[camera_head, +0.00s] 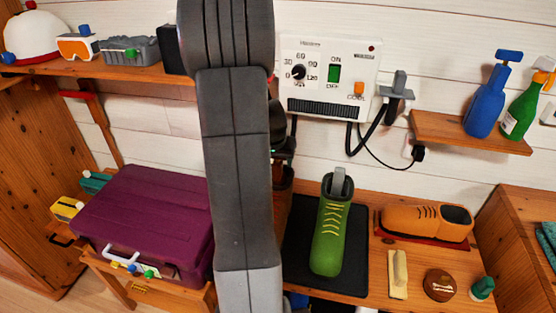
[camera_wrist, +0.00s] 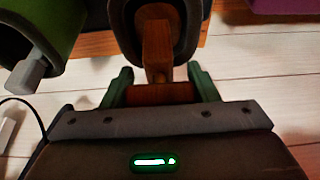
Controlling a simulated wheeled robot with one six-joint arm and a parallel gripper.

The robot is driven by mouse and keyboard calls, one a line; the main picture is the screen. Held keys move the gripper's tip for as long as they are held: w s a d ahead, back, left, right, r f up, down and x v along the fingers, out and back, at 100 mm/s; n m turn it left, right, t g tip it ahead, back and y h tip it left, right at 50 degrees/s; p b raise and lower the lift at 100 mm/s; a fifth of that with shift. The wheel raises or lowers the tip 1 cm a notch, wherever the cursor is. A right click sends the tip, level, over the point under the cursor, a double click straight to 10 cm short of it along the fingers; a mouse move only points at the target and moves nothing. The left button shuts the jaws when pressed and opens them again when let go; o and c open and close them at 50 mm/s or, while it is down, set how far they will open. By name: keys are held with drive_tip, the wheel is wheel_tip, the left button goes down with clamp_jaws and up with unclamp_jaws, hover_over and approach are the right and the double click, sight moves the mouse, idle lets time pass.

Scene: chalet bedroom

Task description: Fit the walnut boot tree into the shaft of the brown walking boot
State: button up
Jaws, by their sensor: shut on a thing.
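My gripper (camera_wrist: 160,90) is shut on the wooden handle of the walnut boot tree (camera_wrist: 158,50), between its green fingers. The tree's stem runs from the handle across the dark oval opening of the brown walking boot (camera_wrist: 197,20) in the wrist view. Its far end appears within the opening's outline; I cannot tell how deep it is. In the head view my arm hides most of the boot and the tree. A strip of brown boot (camera_head: 283,178) shows just right of the arm, below my dark wrist.
A green boot (camera_head: 328,235) with a grey nozzle in its shaft stands close to the right on a black mat (camera_head: 350,255). A purple suitcase (camera_head: 145,225) is left. A control box (camera_head: 330,75) hangs behind.

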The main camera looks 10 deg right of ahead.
drive_tip(key=shift+f, duration=0.15)
drive_tip(key=o, duration=1.5)
drive_tip(key=shift+o, duration=0.2)
drive_tip(key=shift+r, duration=0.35)
drive_tip(key=v, duration=1.1)
drive_tip(key=shift+s+r, duration=0.25)
drive_tip(key=shift+s, duration=0.05)
